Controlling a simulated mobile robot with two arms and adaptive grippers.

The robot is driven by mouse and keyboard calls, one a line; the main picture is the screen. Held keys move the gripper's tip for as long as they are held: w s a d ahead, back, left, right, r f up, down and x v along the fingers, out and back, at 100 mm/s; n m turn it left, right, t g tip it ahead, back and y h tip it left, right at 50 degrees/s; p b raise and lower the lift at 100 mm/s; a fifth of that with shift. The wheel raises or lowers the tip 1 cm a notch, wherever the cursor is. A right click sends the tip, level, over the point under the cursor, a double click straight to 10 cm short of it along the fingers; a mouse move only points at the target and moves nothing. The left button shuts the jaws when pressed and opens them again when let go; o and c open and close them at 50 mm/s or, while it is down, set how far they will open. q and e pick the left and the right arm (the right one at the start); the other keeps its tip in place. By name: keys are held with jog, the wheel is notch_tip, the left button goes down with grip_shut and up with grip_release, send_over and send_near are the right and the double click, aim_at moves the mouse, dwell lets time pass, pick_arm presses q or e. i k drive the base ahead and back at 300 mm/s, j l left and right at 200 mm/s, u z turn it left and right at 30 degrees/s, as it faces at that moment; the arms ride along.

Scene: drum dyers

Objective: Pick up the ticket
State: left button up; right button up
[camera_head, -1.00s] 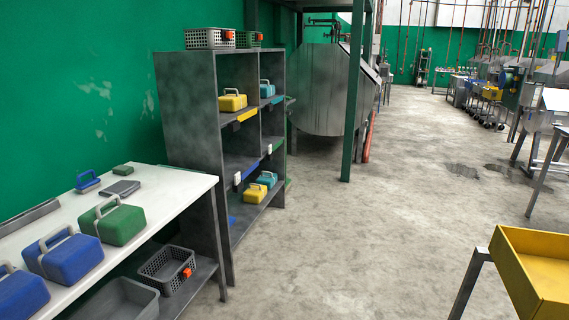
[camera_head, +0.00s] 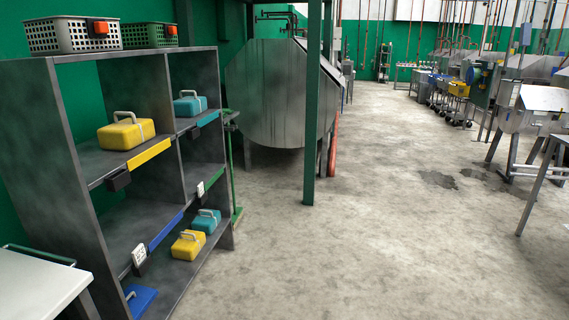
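No loose ticket can be made out for certain. A small white card with a dark pattern (camera_head: 139,256) is at the front edge of the lower left shelf. Another small white card (camera_head: 200,189) is at the edge further right. I cannot tell whether either is the ticket. A black holder (camera_head: 118,180) sits at the edge of the upper left shelf, and its face is hidden from me. Neither of my grippers is in view.
The grey shelf unit (camera_head: 58,155) holds yellow boxes (camera_head: 126,133) and teal boxes (camera_head: 190,105), with baskets (camera_head: 73,36) on top. A white table (camera_head: 38,285) is at the lower left. A green post (camera_head: 312,110) stands ahead. The floor (camera_head: 370,240) at the right is open.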

aim_at(200, 187)
jog(key=i+u, duration=0.15)
jog(key=i, duration=0.4)
jog(key=i+l+u, duration=0.15)
jog(key=i, duration=0.35)
jog(key=i+l+u, duration=0.15)
jog(key=i, duration=0.35)
jog(key=i+l+u, duration=0.1)
jog(key=i+l, duration=0.15)
jog(key=i, duration=0.25)
